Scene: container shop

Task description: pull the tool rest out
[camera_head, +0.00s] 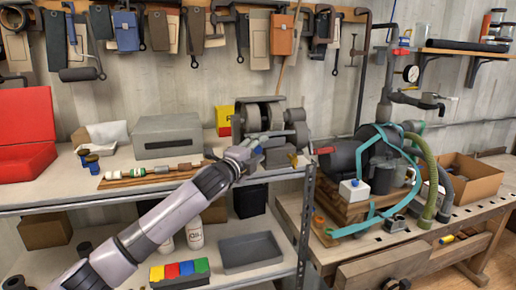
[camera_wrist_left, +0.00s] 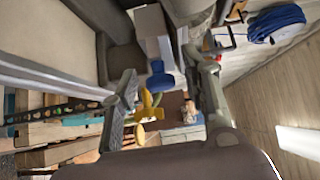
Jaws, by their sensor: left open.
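A grey bench grinder (camera_head: 265,112) stands on the upper shelf at the middle of the head view. My left gripper (camera_head: 266,148) is at its front, and the gripper and arm cover part of it. In the left wrist view my left gripper (camera_wrist_left: 165,80) has its fingers spread apart. A blue knob (camera_wrist_left: 160,78) and a yellow knob (camera_wrist_left: 149,105) show in the gap between the fingers; I cannot tell whether either is touched. I cannot make out the tool rest for certain. My right gripper is not in view.
A grey metal box (camera_head: 167,136), a red case (camera_head: 25,135) and a wooden rack (camera_head: 150,174) stand left of the grinder. A compressor (camera_head: 345,158) with hoses is close on the right. Tools hang on the wall above. The shelf's front left is clear.

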